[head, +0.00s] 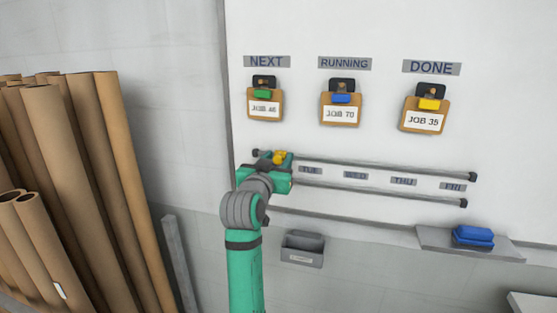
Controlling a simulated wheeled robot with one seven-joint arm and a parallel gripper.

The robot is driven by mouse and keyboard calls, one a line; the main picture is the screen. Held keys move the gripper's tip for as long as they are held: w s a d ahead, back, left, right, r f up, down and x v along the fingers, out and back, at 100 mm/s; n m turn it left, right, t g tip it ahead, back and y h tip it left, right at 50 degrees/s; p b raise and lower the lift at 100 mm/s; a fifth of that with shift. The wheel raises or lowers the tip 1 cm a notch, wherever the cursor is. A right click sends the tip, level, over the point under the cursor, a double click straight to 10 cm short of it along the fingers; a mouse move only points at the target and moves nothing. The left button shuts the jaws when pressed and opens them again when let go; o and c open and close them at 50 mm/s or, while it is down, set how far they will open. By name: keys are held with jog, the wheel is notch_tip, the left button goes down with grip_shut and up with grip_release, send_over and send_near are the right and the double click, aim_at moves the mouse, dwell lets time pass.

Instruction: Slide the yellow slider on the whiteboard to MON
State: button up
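The whiteboard (450,120) has two thin dark rails running slightly downward to the right, an upper rail (380,166) and a lower rail (400,195). The yellow slider (279,157) shows near the left end of the upper rail. My gripper (280,172) is at the left end of the rails, right at the slider and overlapping it in the picture. Its fingertips are hidden by my wrist, so I cannot tell its grip. Day labels TUE (311,170), WED (356,175), THU (403,181) and FRI (453,187) lie between the rails. No MON label shows; my gripper covers the space left of TUE.
Clipboards hang above under NEXT (265,107), RUNNING (340,113) and DONE (422,120). A grey bin (303,249) is below the board. A ledge (435,240) holds a blue block (473,236). Cardboard tubes (75,180) stand at left.

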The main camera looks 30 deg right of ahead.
jog(key=v, duration=1)
jog(key=shift+s+a, duration=0.25)
jog(key=shift+s, duration=0.1)
